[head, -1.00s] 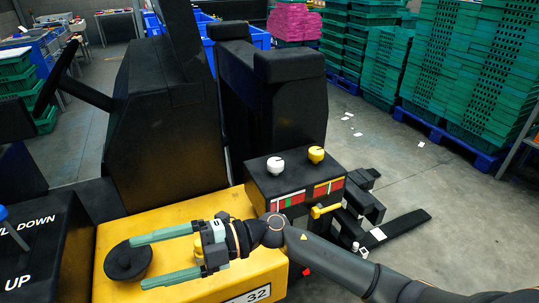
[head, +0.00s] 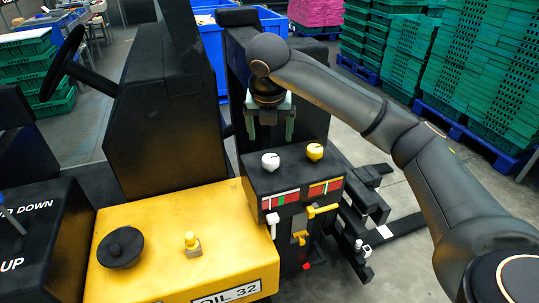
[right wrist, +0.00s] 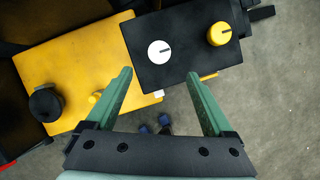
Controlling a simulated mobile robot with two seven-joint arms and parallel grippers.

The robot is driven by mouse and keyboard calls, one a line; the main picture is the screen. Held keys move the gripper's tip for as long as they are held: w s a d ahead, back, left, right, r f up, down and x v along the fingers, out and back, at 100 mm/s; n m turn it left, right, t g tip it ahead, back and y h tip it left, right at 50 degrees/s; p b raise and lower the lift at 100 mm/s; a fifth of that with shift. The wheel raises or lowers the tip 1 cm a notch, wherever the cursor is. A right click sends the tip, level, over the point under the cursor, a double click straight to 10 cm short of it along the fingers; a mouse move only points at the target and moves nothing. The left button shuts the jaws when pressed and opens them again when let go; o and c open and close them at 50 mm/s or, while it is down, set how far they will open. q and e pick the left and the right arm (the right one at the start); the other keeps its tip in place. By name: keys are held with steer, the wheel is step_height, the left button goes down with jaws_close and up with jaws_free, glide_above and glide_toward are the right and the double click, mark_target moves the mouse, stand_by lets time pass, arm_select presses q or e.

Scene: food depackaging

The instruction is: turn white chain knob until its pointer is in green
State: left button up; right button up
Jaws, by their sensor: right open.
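The white chain knob (head: 270,161) sits on top of the black control box (head: 256,184), with a dark pointer line on its top. It also shows in the right wrist view (right wrist: 159,52), its pointer line toward the right. A red, white and green scale strip (head: 281,199) is on the box's front face below it. My right gripper (head: 271,138) is open and empty, pointing down above and behind the knob in the head view. In the right wrist view its green fingers (right wrist: 160,85) are spread apart, with the knob beyond them, untouched. My left gripper is not in view.
A yellow knob (head: 314,152) stands right of the white one, with its own strip (head: 325,188) below. Levers (head: 322,211) stick out of the box front. A yellow housing (head: 150,275) with a black cap (head: 121,247) lies left. A black seat-like block rises behind.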

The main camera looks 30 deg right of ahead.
mark_target(271, 158)
steer(key=p+x, duration=0.1)
steer(key=x, duration=1)
steer(key=shift+f+p, duration=0.25)
steer(key=shift+p, duration=0.15)
steer(key=shift+a, duration=0.1)
steer(key=c, duration=1.4)
